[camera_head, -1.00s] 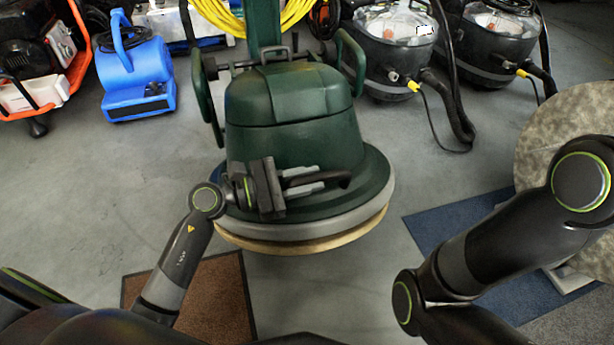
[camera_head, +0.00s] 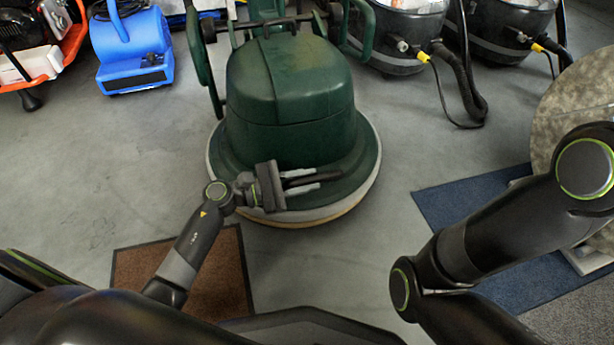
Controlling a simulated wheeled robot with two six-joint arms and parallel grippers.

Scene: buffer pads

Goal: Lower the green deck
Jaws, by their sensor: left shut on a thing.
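The green deck (camera_head: 290,95) of the floor machine is in the middle of the head view, a rounded green housing above a round base with a grey rim (camera_head: 372,165). A thin strip of tan pad (camera_head: 335,218) shows under the front of the rim. The deck looks close to level; I cannot tell whether the pad touches the floor all round. My left gripper (camera_head: 312,182) is at the deck's front, shut on a dark handle (camera_head: 332,176) there. The gripper hides part of the front skirt. My right arm shows at the right, but its gripper is out of view.
A brown mat (camera_head: 218,275) lies at front left and a blue mat (camera_head: 465,205) at right. A blue blower (camera_head: 130,50) stands at back left. Black vacuums (camera_head: 400,50) with hoses stand at back right. A round mottled pad (camera_head: 580,90) is at the right edge. Grey floor is clear at left.

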